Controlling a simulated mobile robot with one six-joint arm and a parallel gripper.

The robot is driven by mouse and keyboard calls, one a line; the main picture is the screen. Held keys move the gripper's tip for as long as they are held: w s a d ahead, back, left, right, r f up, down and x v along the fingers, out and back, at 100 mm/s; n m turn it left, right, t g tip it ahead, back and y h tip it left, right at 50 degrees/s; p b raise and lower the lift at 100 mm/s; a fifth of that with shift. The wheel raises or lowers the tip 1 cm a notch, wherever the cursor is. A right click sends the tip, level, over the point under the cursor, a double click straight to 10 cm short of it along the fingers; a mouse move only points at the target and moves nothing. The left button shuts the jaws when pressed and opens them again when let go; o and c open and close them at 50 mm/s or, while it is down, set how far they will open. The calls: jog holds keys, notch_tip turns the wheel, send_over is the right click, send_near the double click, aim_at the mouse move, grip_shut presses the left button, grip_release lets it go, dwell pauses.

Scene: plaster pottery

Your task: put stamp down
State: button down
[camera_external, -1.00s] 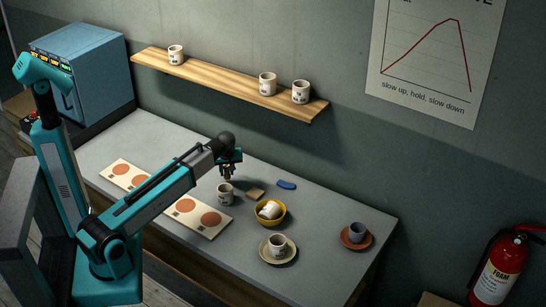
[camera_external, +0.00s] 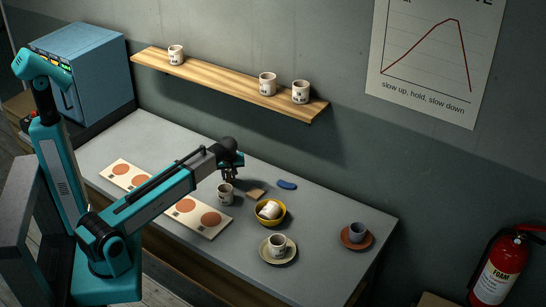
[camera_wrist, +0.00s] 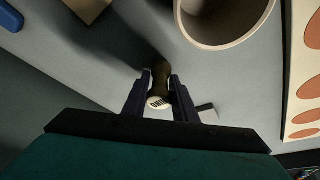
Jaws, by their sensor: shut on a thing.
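The stamp (camera_wrist: 158,101) is between the two fingers of my gripper (camera_wrist: 160,88) in the wrist view. It has a dark brown body and a pale round end with dark stripes. In the external view the stamp is too small and dark to make out well. I cannot tell whether it touches the worktop. The mug rim (camera_wrist: 225,45) shows at the top of the wrist view.
A tan block (camera_external: 256,193) and a blue object (camera_external: 287,185) lie to the right. A yellow bowl (camera_external: 282,215) holds white items. Boards with orange discs (camera_external: 208,219) lie in front.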

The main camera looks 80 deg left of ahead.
jog(key=shift+f, duration=0.25)
jog(key=shift+f, duration=0.15)
jog(key=c, duration=1.4)
grip_release()
jog(key=shift+c, duration=0.2)
jog(key=shift+r, duration=0.2)
jog(key=b+v, duration=0.2)
jog(key=v, duration=1)
jog(key=shift+b, duration=0.3)
jog(key=shift+d+f, duration=0.1)
